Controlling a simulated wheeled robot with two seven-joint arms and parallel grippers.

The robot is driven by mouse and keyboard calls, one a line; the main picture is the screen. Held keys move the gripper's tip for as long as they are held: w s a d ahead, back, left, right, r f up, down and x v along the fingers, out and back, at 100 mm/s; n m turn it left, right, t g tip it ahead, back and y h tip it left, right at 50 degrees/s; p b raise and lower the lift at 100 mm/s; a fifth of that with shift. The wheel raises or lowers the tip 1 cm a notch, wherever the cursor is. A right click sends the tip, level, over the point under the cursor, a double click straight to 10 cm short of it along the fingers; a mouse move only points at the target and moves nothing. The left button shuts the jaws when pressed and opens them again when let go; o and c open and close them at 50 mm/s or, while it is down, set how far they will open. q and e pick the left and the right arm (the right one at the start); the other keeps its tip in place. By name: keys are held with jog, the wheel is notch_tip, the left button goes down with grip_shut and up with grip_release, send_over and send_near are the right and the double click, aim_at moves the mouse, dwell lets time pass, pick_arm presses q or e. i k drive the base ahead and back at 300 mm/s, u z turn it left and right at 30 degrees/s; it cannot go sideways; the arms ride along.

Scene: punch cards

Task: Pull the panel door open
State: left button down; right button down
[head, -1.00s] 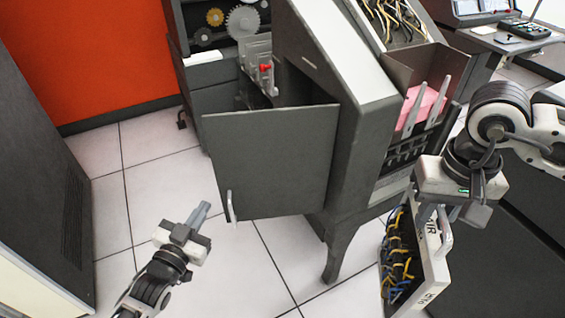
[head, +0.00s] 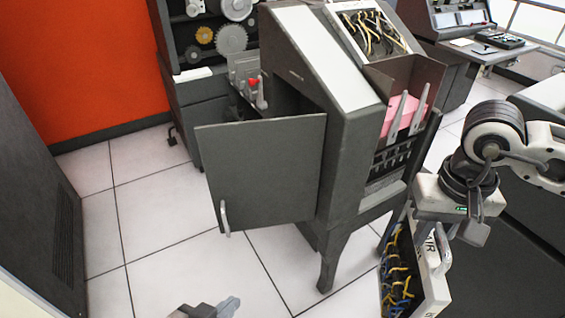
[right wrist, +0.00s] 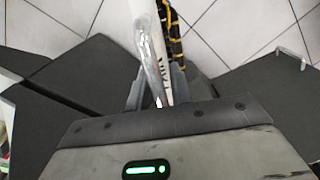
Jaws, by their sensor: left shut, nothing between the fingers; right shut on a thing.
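The grey panel door (head: 265,175) stands swung out from the left side of the dark grey punch-card machine (head: 345,150), with a dark opening behind its top edge. Its pale handle (head: 224,218) is at the door's lower left edge. My left gripper (head: 230,304) is at the bottom edge of the head view, shut and empty, apart from the handle. My right gripper (head: 432,222) is shut on the handle of a white-framed plugboard panel (head: 432,290) with yellow and blue wires. The right wrist view also shows the gripper (right wrist: 158,88) on this pale handle (right wrist: 150,60).
Another machine with gears (head: 215,40) stands behind the door. A dark cabinet (head: 40,190) is at the left. A pink card stack (head: 400,115) sits in the machine's right side. Tiled floor (head: 150,235) is clear between cabinet and door.

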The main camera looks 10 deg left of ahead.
aim_at(260, 174)
jog(key=z, duration=2.2)
jog(key=k, duration=1.2)
jog(key=u, duration=1.7)
jog(key=i, duration=1)
